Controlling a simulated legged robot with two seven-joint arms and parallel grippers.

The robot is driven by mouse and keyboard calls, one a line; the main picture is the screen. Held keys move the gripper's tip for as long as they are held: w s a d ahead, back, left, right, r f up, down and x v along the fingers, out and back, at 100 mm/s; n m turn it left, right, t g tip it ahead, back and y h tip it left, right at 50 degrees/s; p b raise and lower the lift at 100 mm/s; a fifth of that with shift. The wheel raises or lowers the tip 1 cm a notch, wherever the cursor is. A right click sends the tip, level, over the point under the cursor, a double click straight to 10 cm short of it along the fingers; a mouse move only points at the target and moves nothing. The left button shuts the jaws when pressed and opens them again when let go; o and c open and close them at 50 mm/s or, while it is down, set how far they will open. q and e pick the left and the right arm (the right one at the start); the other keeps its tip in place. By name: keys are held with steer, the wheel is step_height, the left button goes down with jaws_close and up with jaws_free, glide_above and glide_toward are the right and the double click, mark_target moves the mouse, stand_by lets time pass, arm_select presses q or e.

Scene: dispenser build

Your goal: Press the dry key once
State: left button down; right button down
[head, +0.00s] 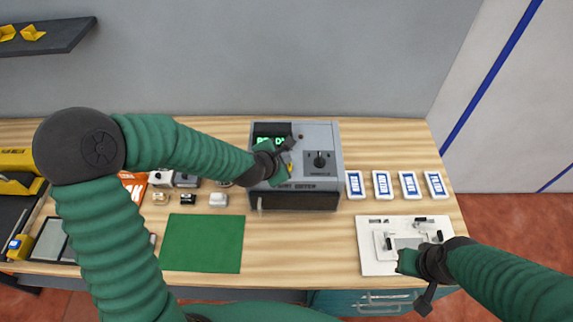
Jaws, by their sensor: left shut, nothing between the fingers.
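A grey box-shaped machine (328,190) stands at the middle back of the bench. It has a dark display with green text (268,140), a black knob (320,159) and a dark front opening. My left gripper (290,155) is shut and empty over the top of the machine, between the display and the knob. I cannot make out the dry key; the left gripper and wrist cover part of the panel. I cannot tell whether the fingertips touch it. My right gripper (408,261) is low over a white board (372,262) at the right; its fingers are unclear.
Several white-and-blue packs (382,185) stand in a row right of the machine. A green mat (202,243) lies front left, with small parts (218,200) behind it. Yellow items and a dark tray are at the far left. Bare wood lies between machine and board.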

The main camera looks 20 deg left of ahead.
stand_by(0.6)
arm_select(q)
steer(key=shift+f+b, duration=0.3)
steer(key=shift+f, duration=0.05)
steer(key=shift+f+b, duration=0.45)
steer(key=shift+f, duration=0.05)
stand_by(0.5)
steer(key=shift+r, duration=0.15)
steer(key=shift+r+p, duration=0.75)
steer(key=shift+p, duration=0.15)
step_height(320, 180, up, 5)
steer(key=p, duration=0.4)
steer(key=shift+r+p, duration=0.1)
steer(key=shift+p, duration=0.2)
